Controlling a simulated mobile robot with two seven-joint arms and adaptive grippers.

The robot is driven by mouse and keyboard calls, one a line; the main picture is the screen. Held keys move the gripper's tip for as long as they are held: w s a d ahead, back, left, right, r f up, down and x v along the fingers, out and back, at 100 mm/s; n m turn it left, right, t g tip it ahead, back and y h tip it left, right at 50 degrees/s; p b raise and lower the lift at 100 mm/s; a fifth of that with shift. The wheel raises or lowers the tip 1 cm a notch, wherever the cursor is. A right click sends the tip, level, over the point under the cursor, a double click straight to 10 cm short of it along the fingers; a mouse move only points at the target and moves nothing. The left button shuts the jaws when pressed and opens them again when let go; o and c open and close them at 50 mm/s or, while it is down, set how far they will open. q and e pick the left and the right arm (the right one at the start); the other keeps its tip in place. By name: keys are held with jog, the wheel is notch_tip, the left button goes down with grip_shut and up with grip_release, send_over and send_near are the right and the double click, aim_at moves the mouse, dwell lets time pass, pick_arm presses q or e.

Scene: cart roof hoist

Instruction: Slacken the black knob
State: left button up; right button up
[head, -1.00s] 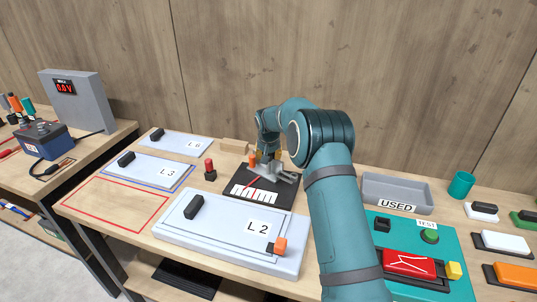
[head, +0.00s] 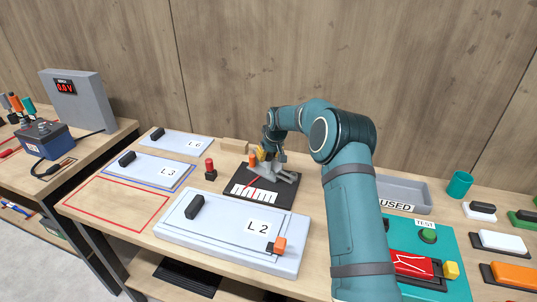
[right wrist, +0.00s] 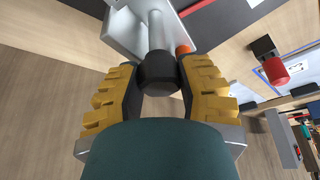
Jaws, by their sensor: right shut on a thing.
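The black knob (right wrist: 158,73) sits at the end of a pale grey rod on a grey metal fixture (right wrist: 122,28). My right gripper (right wrist: 158,82) has its yellow-padded fingers on both sides of the knob and is shut on it. In the head view my right gripper (head: 266,154) is at the grey fixture (head: 284,175) on a black base plate (head: 286,195) with white markings. The knob is hidden there behind the gripper. My left gripper is not in view.
A red-topped black post (head: 210,170) stands left of the base, and an orange post (head: 252,160) stands close to the gripper. The L2 panel (head: 215,232) lies in front. A grey USED tray (head: 408,184) and a teal test station (head: 440,287) are right.

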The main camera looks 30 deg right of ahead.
jog(key=shift+f, duration=0.15)
jog(key=o, duration=1.2)
jog(key=v, duration=1.2)
